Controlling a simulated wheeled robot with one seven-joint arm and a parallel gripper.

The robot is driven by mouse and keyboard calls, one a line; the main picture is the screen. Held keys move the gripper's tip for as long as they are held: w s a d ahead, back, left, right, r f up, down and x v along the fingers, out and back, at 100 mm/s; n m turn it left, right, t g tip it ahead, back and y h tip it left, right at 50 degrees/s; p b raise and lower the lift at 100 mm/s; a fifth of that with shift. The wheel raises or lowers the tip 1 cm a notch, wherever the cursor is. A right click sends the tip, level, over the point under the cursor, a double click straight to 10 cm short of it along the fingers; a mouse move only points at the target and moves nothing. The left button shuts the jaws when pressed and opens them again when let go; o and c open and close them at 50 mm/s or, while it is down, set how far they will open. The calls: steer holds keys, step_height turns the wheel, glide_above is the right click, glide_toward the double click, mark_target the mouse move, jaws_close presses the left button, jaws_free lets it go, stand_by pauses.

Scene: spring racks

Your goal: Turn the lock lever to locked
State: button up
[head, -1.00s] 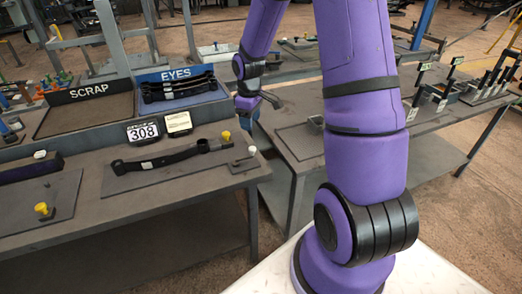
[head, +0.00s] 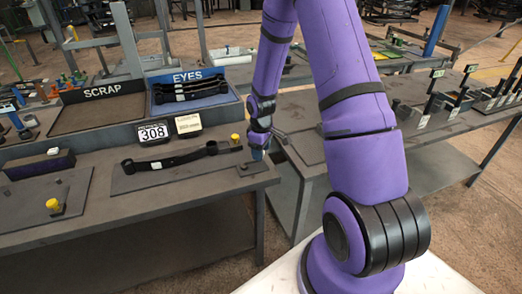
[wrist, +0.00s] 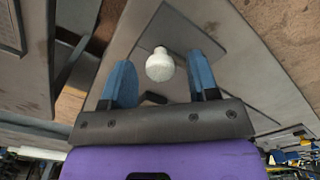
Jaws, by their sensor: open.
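A white round knob (wrist: 160,66), which looks like the end of the lock lever, stands on a small dark plate (wrist: 180,40) in the wrist view. A short dark bar (wrist: 154,98) lies beside it. My gripper (wrist: 160,82) is open, with one blue finger on either side of the knob and a gap on both sides. In the head view my gripper (head: 258,153) points down at the right end of the left bench, over the small plate (head: 251,168). It hides the white knob there. I cannot tell the lever's angle.
A black spring leaf (head: 172,160) lies on a board just left of my gripper, with a yellow knob (head: 235,138) near its right end. A 308 sign (head: 153,133) and the SCRAP and EYES trays stand behind. Another yellow knob (head: 53,204) is at far left.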

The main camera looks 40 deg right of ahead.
jaws_close()
steer(key=shift+w, duration=0.1)
stand_by(0.3)
steer(key=w+n, duration=0.1)
steer(key=n, duration=0.2)
steer(key=shift+w+d+f, duration=0.1)
steer(key=shift+w+d, duration=0.05)
steer(key=shift+w, duration=0.25)
steer(key=n, duration=0.1)
steer(key=w+n, duration=0.1)
steer(key=n, duration=0.1)
steer(key=shift+w, duration=0.25)
steer(key=n, duration=0.1)
steer(key=w+n, duration=0.1)
steer(key=shift+w+a+n, duration=0.2)
steer(key=shift+a+n, duration=0.15)
steer(key=shift+n, duration=0.05)
steer(key=shift+w+a+n, duration=0.3)
steer(key=shift+w+n, duration=0.1)
steer(key=shift+n, duration=0.4)
steer(key=shift+w+a+n, duration=0.25)
steer(key=shift+w+n, duration=0.1)
steer(key=shift+n, duration=0.45)
